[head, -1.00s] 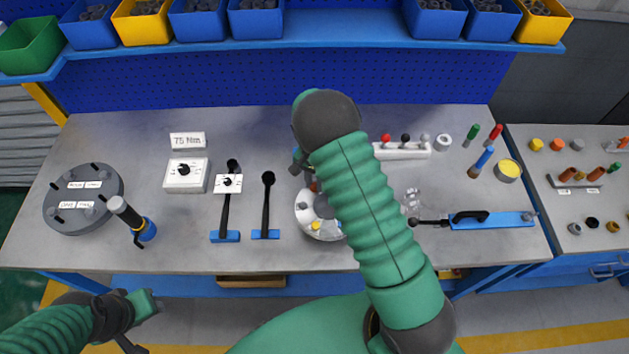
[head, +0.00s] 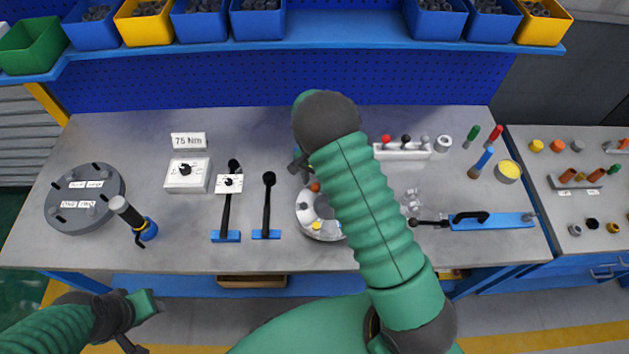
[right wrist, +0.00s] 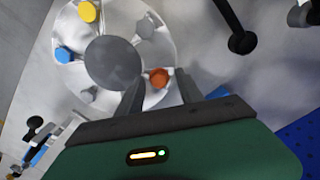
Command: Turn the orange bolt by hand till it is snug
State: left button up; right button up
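The round flanged shell (head: 304,222) stands on the bench, partly hidden by my right arm. In the right wrist view the shell (right wrist: 118,20) shows its grey centre and bolts around the flange. The orange bolt (right wrist: 158,77) sits at the flange edge; it also shows in the head view (head: 315,187). My right gripper (right wrist: 160,88) is open, its two fingers apart with the orange bolt's head between or just beyond their tips; I see gaps on both sides. My left gripper (head: 150,302) is at the lower left, away from the shell; its fingers are unclear.
Yellow (right wrist: 87,12) and blue (right wrist: 63,54) bolts sit on the same flange. Two black-handled tools (head: 267,205) stand left of the shell. A blue bar tool (head: 492,220) lies to the right. A grey disc (head: 84,197) stands at the far left.

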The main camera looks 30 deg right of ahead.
aim_at(315, 186)
jog(key=shift+r, duration=0.35)
notch_tip(315, 186, up, 16)
jog(key=b, duration=0.2)
jog(key=s+a+f+n+t+b, duration=0.1)
jog(key=s+a+f+n, duration=0.2)
jog(key=s+a+n, duration=0.2)
jog(key=s+a+f+n+t+b, duration=0.1)
jog(key=s+a+f+n, duration=0.2)
jog(key=s+a+n, duration=0.3)
jog(key=s+n, duration=0.1)
jog(key=s, duration=0.4)
jog(key=shift+s+f+n+t+b, duration=0.15)
jog(key=shift+f+n+t+b, duration=0.05)
jog(key=shift+n+t+b, duration=0.1)
